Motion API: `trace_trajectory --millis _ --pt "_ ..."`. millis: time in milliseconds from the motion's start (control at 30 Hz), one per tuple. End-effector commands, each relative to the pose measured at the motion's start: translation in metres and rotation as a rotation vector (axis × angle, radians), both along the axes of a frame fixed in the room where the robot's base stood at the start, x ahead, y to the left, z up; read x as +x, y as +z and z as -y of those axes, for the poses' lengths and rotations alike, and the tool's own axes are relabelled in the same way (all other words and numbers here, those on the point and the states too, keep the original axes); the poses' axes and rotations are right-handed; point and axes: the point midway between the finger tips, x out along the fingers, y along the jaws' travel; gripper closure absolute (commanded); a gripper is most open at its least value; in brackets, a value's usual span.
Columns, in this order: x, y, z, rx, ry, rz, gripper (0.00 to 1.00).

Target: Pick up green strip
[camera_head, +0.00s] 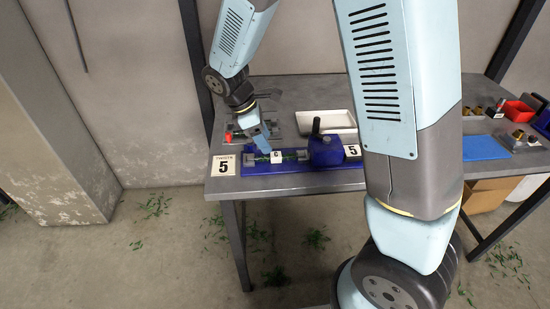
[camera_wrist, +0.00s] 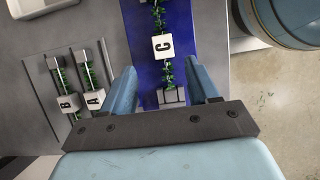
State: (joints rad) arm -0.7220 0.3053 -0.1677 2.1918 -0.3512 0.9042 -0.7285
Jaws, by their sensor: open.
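A green twisted strip (camera_wrist: 165,72) with a white block marked C (camera_wrist: 162,46) lies along the blue fixture (camera_wrist: 190,28) in the wrist view. Its near end meets a small grey clamp (camera_wrist: 172,97). My gripper (camera_wrist: 165,85) is open, with one finger on each side of the strip line and nothing held. Two more green strips, with blocks marked B (camera_wrist: 69,103) and A (camera_wrist: 95,99), lie in a grey holder left of my gripper. In the head view my gripper (camera_head: 265,148) is low over the left part of the blue fixture (camera_head: 290,182).
A dark blue machine with a knob (camera_head: 325,150) stands on the fixture's right part. A sign marked 5 (camera_head: 224,166) is at the table's left edge. A white tray (camera_head: 325,122) lies behind. Red and blue bins stand at the right. Green scraps litter the floor.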

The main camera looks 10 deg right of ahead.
Motion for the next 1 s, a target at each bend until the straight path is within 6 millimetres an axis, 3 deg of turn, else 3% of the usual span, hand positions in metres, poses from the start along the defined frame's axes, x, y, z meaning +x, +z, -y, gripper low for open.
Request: trace_trajectory --millis 233,600,867,1000 --pt "-0.002 -0.013 0.007 -0.001 -0.001 -0.001 0.4" --pt "-0.006 -0.05 0.028 -0.001 -0.002 0.0 0.4" --pt "-0.006 -0.052 0.029 0.001 -0.002 0.001 0.4" --pt "-0.006 -0.052 0.029 0.001 -0.002 0.001 0.52"
